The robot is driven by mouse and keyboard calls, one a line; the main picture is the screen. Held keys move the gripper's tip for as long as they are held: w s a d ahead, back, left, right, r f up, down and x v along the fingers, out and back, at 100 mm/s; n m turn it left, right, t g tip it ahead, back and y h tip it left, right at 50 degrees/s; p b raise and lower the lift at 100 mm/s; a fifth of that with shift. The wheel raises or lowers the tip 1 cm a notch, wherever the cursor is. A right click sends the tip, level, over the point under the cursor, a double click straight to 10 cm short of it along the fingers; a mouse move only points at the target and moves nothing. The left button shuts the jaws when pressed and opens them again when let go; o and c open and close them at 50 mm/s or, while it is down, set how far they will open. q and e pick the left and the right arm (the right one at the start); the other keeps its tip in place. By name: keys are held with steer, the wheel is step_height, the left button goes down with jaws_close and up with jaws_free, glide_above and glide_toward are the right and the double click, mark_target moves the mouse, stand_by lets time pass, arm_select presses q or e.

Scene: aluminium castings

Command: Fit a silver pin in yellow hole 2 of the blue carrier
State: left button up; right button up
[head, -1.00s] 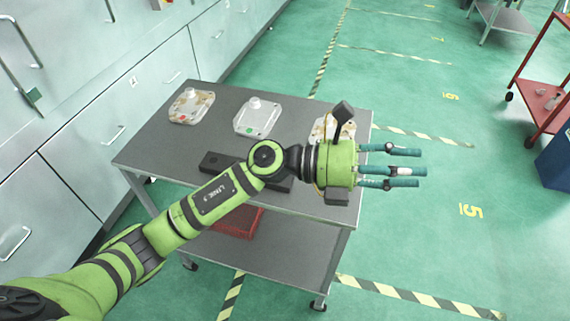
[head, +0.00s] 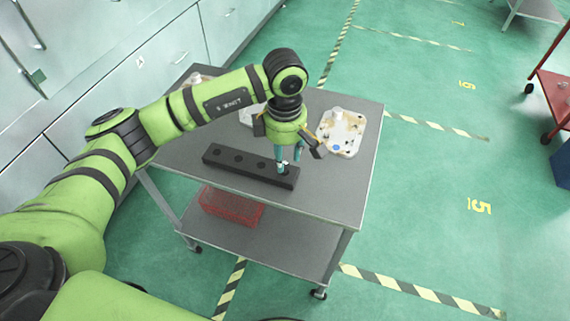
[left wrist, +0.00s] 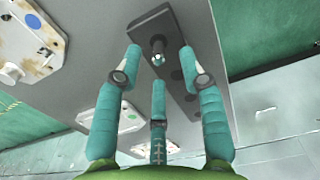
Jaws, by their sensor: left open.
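A silver pin (left wrist: 157,43) stands upright in a hole near one end of a dark block (head: 225,160) on the table. The block also shows in the left wrist view (left wrist: 150,22). My left gripper (head: 285,167) points down over that end of the block, its three teal fingers open and spread around the pin. In the left wrist view the fingers (left wrist: 158,70) show no contact with the pin. The blue-marked carrier (head: 345,128), a pale stained plate, lies to the right of the gripper. It also shows in the left wrist view (left wrist: 45,40). I cannot make out yellow holes. My right gripper is not in view.
A green-marked plate (left wrist: 105,122) and another plate (head: 192,80) lie on the grey table (head: 345,195), partly hidden by my left arm in the head view. A red bin (head: 232,207) sits on the lower shelf. Drawers (head: 150,60) stand at left.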

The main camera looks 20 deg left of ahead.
mark_target(285, 161)
arm_select(q)
steer(key=shift+w+f+p, duration=0.1)
steer(key=shift+f+p, duration=0.25)
steer(key=shift+f, duration=1.35)
steer(key=shift+c, duration=0.4)
jaws_close()
steer(key=shift+r, duration=0.15)
